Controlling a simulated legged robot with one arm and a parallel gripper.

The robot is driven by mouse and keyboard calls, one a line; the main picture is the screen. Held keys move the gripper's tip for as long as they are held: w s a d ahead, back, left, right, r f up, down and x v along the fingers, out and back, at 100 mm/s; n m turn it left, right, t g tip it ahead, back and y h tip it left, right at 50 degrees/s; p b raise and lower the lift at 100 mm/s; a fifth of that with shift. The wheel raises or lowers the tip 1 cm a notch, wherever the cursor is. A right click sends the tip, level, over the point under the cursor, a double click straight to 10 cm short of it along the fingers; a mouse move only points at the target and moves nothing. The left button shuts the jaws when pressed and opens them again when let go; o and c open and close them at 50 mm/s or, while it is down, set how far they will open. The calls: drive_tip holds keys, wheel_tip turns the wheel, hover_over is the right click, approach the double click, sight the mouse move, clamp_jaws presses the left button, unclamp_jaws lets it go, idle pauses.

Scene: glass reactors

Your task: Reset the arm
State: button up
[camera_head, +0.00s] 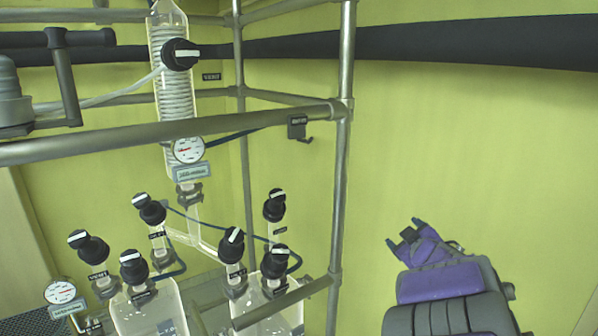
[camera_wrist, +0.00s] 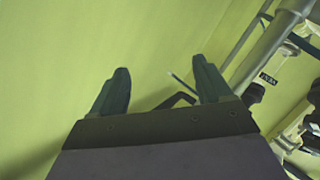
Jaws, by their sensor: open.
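My gripper (camera_head: 409,237) is at the lower right in the head view, on the end of my purple and grey arm. Its two dark fingers stand apart with nothing between them. In the wrist view my gripper (camera_wrist: 163,88) shows from behind, with its fingers spread and the yellow-green wall beyond. It is clear of the glass reactors, which stand to its left in the head view. The left reactor vessel (camera_head: 150,312) and the right reactor vessel (camera_head: 283,318) are cut off by the lower edge.
A grey metal frame (camera_head: 345,100) stands between the reactors and my arm. The yellow-green wall (camera_head: 480,150) around my gripper is bare.

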drive_tip(key=s+d+f+m+g+h+b, duration=0.2)
drive_tip(key=s+f+m+g+h+b, duration=0.15)
drive_tip(key=s+f, duration=0.45)
drive_tip(key=s+d+f+m+g+h+b, duration=0.25)
drive_tip(key=s+f+m+g, duration=0.2)
drive_tip(key=s, duration=0.85)
drive_tip(key=s+a+f+g+y+b, duration=0.2)
drive_tip(key=s+a+f+g, duration=0.1)
drive_tip(key=s, duration=0.6)
drive_tip(key=s+a+f+g+y+b, duration=0.2)
drive_tip(key=s+a+f+g, duration=0.1)
drive_tip(key=s+a+f, duration=0.3)
drive_tip(key=s+a+f+g+y+b, duration=0.2)
drive_tip(key=s+a, duration=0.6)
drive_tip(key=s, duration=0.4)
wheel_tip(320, 180, down, 2)
drive_tip(key=shift+s+f+g, duration=0.15)
drive_tip(key=shift+s+g, duration=0.25)
drive_tip(key=shift+g, duration=0.1)
